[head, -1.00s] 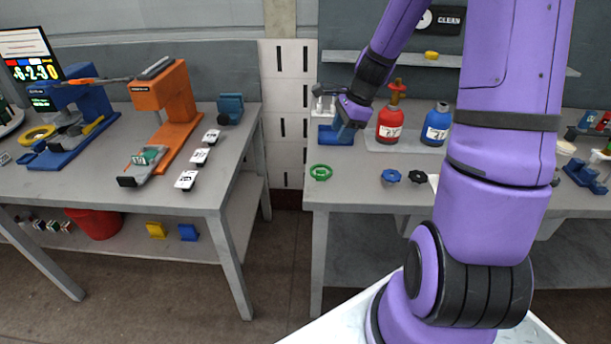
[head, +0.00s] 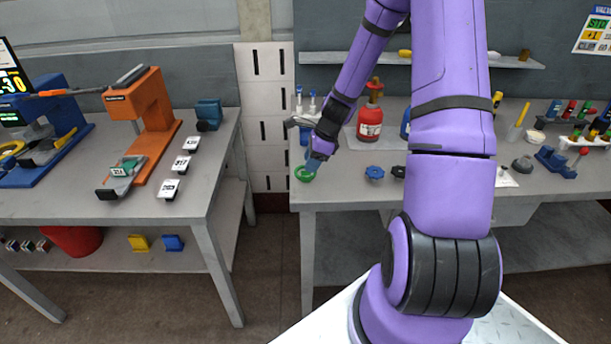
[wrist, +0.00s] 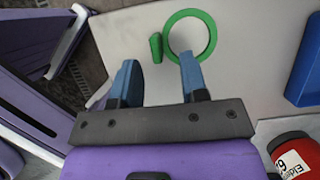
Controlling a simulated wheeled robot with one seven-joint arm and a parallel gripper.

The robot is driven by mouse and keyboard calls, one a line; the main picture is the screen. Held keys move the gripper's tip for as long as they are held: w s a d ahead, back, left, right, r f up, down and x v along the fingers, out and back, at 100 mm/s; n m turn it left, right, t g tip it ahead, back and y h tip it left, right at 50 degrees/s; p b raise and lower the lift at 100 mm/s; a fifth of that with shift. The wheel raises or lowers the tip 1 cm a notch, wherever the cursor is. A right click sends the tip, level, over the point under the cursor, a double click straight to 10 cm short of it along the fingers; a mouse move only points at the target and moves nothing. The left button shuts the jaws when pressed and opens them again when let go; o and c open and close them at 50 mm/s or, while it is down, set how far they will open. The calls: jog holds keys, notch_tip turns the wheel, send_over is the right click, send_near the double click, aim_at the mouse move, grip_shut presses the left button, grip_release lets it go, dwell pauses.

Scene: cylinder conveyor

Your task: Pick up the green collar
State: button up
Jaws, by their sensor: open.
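The green collar (head: 305,174) lies flat near the front left corner of the right-hand table. In the wrist view the green collar (wrist: 214,38) is a ring with a small green tab or knob at its left side. My gripper (head: 315,163) is at the collar in the head view and partly covers it. In the wrist view my gripper (wrist: 160,72) is open with two blue fingers apart. The right fingertip overlaps the ring's lower left part, and the small tab is between the fingers. I cannot tell whether a finger touches the collar.
A red bottle (head: 370,122) stands behind and right of my gripper. Blue (head: 375,173) and black (head: 398,171) knobs lie to the collar's right. The table's front edge (head: 340,206) is close. A gap separates this table from the left one (head: 110,205).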

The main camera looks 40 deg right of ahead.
jog(key=shift+x, duration=2.3)
jog(key=shift+s+a, duration=0.1)
jog(key=shift+s, duration=0.05)
grip_shut()
